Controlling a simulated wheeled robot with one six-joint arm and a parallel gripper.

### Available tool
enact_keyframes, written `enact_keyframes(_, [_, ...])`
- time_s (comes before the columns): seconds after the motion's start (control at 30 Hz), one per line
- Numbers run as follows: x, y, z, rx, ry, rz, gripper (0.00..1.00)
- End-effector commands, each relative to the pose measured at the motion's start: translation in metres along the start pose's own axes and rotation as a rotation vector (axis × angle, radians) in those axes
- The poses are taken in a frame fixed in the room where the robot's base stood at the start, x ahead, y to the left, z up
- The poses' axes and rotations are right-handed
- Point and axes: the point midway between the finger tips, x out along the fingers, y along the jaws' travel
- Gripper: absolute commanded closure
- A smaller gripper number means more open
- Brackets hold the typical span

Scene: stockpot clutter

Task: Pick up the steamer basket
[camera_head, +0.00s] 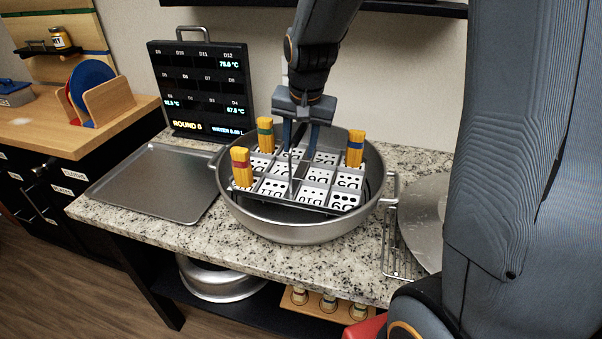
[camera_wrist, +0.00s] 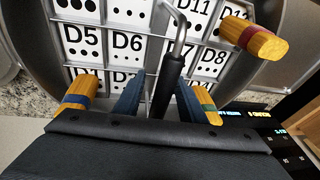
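The steamer basket (camera_head: 322,188) is a grey gridded tray with dotted, numbered cells, inside the wide metal stockpot (camera_head: 285,226) near its rim. It looks slightly tilted; I cannot tell what it rests on. It also shows in the wrist view (camera_wrist: 148,50), with a hooked metal rod handle and dark grip (camera_wrist: 170,78). My gripper (camera_head: 302,147) is over the basket's middle, pointing down. Its blue fingers are apart, one on each side of the handle, with a visible gap. Yellow bundles with red (camera_head: 241,170), green (camera_head: 265,137) and blue (camera_head: 355,150) bands stand in the basket.
A metal baking tray (camera_head: 160,183) lies left of the pot. A dark display board (camera_head: 203,88) stands behind it. A wire rack (camera_head: 396,245) and a round metal lid (camera_head: 423,220) lie on the right. My arm covers the right side.

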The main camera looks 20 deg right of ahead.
Motion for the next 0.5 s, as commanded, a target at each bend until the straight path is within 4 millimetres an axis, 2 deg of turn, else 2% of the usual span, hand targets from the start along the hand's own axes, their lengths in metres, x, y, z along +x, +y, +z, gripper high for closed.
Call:
enact_keyframes(0.13, [0.0001, 0.0001, 0.0001, 0.0, 0.0, 0.0, 0.63])
enact_keyframes(0.33, [0.0, 0.0001, 0.0001, 0.0, 0.0, 0.0, 0.97])
enact_keyframes(0.37, [0.0, 0.0001, 0.0001, 0.0, 0.0, 0.0, 1.0])
enact_keyframes(0.5, [0.0, 0.0001, 0.0002, -0.001, 0.0, 0.0, 1.0])
